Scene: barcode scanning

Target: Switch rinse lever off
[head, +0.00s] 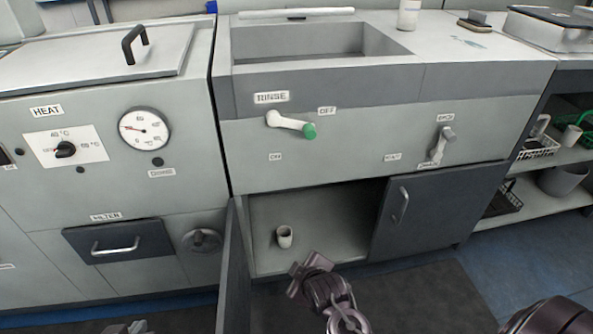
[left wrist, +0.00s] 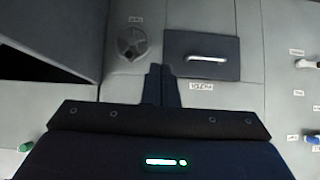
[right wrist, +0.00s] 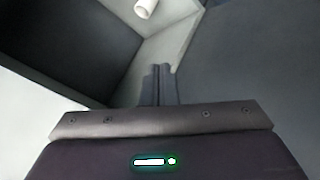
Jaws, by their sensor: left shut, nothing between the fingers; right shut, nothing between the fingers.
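The rinse lever (head: 290,124) is white with a green tip on the grey front panel under the sink. It points right and slightly down from its pivot, ending just below the OFF label (head: 327,110); the ON label (head: 275,156) is below the pivot. A green tip (left wrist: 25,147) shows at the lower left of the left wrist view. My left gripper (head: 128,327) is only partly seen at the head view's bottom edge, well away from the lever. Its fingers (left wrist: 161,84) are together and empty. My right gripper (right wrist: 160,85) is shut and empty, facing the open cupboard.
A second lever (head: 443,145) is right of the rinse lever. The cupboard's left door (head: 234,270) stands open; a white cup (head: 284,236) sits inside. A filter drawer (head: 119,239) and round knob (head: 202,241) are at left. The sink (head: 310,42) is above.

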